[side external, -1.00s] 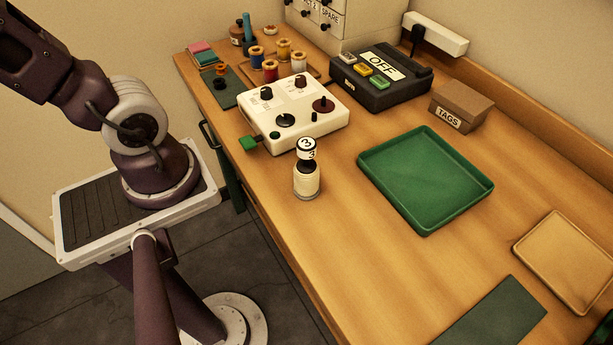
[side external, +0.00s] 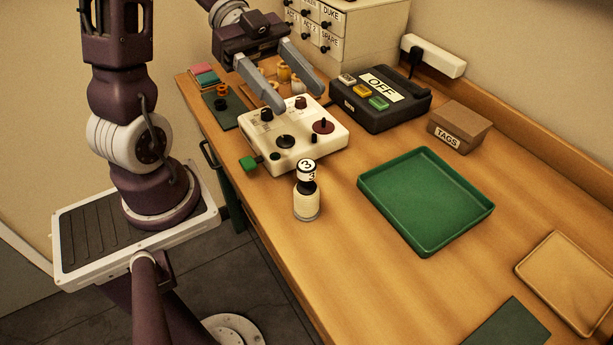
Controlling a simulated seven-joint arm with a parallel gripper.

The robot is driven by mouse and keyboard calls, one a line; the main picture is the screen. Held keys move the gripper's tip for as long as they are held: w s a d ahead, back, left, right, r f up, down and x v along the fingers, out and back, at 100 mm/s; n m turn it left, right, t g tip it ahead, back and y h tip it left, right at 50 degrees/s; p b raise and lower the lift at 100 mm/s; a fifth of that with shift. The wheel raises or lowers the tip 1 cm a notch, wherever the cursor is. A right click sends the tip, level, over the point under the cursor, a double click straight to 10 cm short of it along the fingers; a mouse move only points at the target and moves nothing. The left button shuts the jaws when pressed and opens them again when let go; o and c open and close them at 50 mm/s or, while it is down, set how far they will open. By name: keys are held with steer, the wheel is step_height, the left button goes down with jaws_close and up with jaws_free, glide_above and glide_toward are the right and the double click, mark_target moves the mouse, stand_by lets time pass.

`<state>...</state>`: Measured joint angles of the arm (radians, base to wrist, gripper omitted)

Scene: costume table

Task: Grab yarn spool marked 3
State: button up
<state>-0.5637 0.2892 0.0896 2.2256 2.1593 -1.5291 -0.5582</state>
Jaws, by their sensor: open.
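The spool marked 3 (side external: 306,203) stands upright on the wooden table near its front left edge. It has a cream body, a black neck and a white top with a black 3. My gripper (side external: 298,102) is open, with its two grey fingers apart and nothing seen between them. It is above the back part of the white control box, behind and above the spool and clear of it. The fingers hide part of the group of small thread spools (side external: 284,73) behind them.
The white control box (side external: 315,150) with dark knobs stands just behind the spool. A black OFF box (side external: 355,101), a TAGS box (side external: 462,122) and a green tray (side external: 425,200) are to the right. The table in front of the spool is bare.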

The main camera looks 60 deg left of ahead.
glide_toward(312, 179)
steer(key=x, duration=0.4)
steer(key=shift+w+d, duration=0.1)
steer(key=shift+w, duration=0.2)
steer(key=x, duration=0.3)
steer(key=f+x, duration=0.1)
steer(key=x, duration=0.2)
steer(key=shift+s, duration=0.2)
steer(key=shift+w+d+f, duration=0.15)
steer(key=shift+d, duration=0.25)
jaws_close()
